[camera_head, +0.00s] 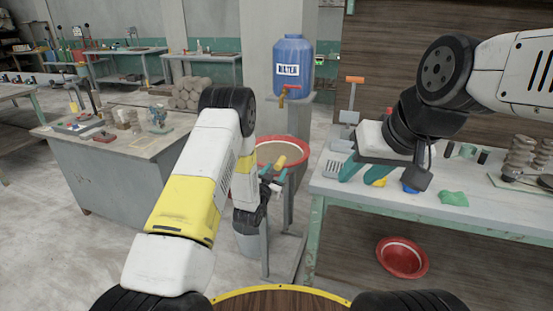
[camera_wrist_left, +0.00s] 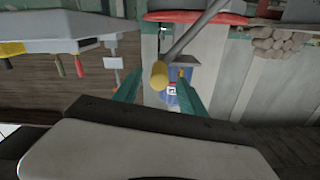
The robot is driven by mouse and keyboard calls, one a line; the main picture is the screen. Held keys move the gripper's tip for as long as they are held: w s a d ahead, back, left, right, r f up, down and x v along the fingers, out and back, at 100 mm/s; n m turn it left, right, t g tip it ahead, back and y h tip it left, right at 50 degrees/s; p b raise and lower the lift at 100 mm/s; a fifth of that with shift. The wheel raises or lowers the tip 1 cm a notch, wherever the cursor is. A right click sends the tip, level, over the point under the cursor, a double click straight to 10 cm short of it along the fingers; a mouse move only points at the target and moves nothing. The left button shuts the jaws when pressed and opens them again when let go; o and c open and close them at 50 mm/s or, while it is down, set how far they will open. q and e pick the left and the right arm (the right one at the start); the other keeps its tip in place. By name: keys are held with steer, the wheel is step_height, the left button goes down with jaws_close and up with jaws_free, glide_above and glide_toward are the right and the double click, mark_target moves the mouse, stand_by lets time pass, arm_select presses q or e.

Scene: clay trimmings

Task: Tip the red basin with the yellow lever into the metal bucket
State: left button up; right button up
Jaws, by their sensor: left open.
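The red basin (camera_head: 303,148) sits upright on a grey stand, with grey-brown contents inside its rim. Its rim also shows at the top of the left wrist view (camera_wrist_left: 195,17). The lever's yellow grip (camera_head: 280,162) is in front of the basin, and in the left wrist view the yellow end (camera_wrist_left: 158,75) lies between my fingertips. My left gripper (camera_head: 272,182) is open around or just short of this grip; contact cannot be told. The metal bucket (camera_head: 247,243) stands low beside the stand, mostly hidden by my left arm. My right gripper (camera_head: 364,172) is over the right table, its fingers apart.
A second red basin (camera_head: 402,258) lies on the floor under the right table (camera_head: 430,208). The table holds a green lump (camera_head: 453,198) and other items. A blue water barrel (camera_head: 293,65) stands behind the basin. A grey workbench (camera_head: 130,175) is at left, with open floor before it.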

mark_target(282, 162)
arm_select(q)
steer(key=x, duration=0.7)
jaws_close()
steer(key=shift+s+d+f, duration=0.1)
steer(key=shift+s+d, duration=0.05)
stand_by(1.2)
